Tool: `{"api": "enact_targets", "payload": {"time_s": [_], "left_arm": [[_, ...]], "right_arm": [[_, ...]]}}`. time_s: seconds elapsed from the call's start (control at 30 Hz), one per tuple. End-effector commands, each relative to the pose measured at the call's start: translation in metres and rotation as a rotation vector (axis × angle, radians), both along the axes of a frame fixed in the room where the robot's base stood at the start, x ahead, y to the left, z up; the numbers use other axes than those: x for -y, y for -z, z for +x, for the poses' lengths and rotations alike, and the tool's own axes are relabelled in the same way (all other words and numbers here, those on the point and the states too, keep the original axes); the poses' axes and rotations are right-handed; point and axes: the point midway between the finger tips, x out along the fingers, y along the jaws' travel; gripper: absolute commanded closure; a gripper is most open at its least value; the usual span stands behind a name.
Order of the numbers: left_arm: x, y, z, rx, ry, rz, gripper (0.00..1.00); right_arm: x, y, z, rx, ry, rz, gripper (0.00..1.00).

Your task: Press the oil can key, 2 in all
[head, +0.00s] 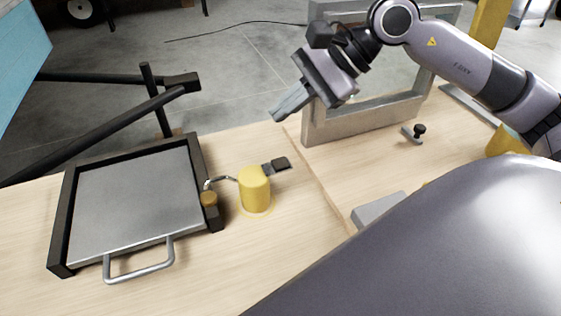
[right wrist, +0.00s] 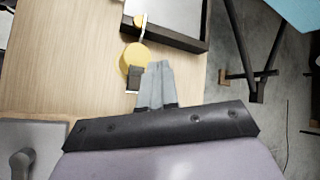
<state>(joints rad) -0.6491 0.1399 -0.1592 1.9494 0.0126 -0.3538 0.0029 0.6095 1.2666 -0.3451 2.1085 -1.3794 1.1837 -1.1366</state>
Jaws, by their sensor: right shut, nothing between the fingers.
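The yellow oil can (head: 255,190) stands upright on the wooden table, its thin curved spout pointing left toward the tray's edge. Its dark key (head: 280,164) sticks out on the right side. In the right wrist view, the oil can (right wrist: 131,58) and its dark key (right wrist: 134,77) show just left of the fingertips. My right gripper (head: 277,116) is shut and empty. It hangs above and behind the key in the head view, apart from it. In the right wrist view, the right gripper (right wrist: 157,66) has its fingers together. My left gripper is not in view.
A grey metal frame (head: 365,119) stands behind on the right. A black knob (head: 419,130) and grey block (head: 379,209) lie right.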

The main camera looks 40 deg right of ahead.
Motion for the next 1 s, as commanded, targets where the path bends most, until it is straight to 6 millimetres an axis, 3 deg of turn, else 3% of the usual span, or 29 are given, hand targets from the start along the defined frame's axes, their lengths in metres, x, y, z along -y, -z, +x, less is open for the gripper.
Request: {"api": "enact_targets", "payload": {"time_s": [0.5,0.67,1.0], "left_arm": [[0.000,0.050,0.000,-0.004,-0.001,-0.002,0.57],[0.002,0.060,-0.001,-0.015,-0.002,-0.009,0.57],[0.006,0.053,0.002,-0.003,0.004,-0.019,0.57]], "right_arm": [[0.000,0.071,0.000,0.000,0.000,0.000,1.00],[0.000,0.081,0.000,0.000,0.000,0.000,1.00],[0.000,0.082,0.000,0.000,0.000,0.000,1.00]]}}
